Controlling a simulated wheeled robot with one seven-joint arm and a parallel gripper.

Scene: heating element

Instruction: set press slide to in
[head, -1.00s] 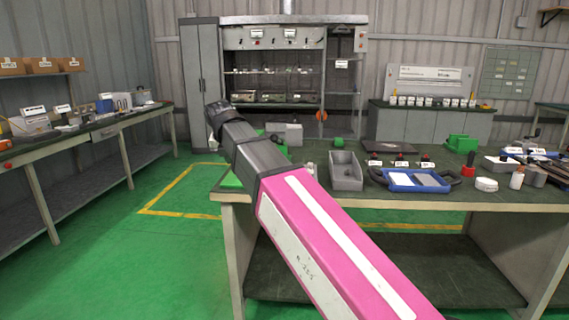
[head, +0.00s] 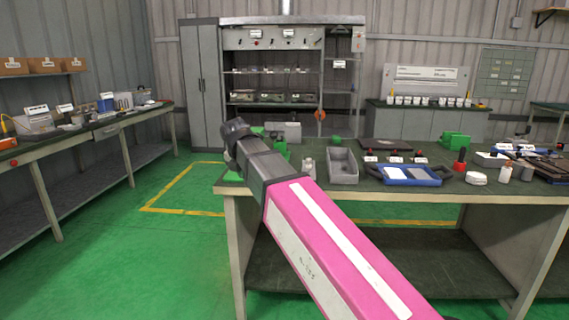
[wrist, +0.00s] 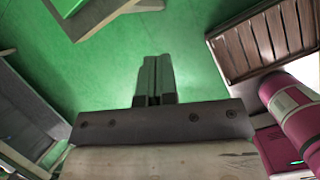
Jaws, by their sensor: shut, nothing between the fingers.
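I cannot single out the press slide for certain. Green parts (head: 281,146) and a grey block (head: 290,130) stand at the left end of the workbench, partly hidden behind my arm. In the head view my arm reaches over the left end of this bench, and its wrist covers the fingers. In the wrist view my gripper (wrist: 153,80) is shut and empty, with its two fingers together over the green floor. No part of the press touches the fingers in that view.
The workbench (head: 400,200) carries a grey bin (head: 342,166), a blue tray (head: 411,176) and a green device (head: 455,145). A side bench (head: 75,138) runs along the left wall. The green floor (head: 130,250) between the benches is clear.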

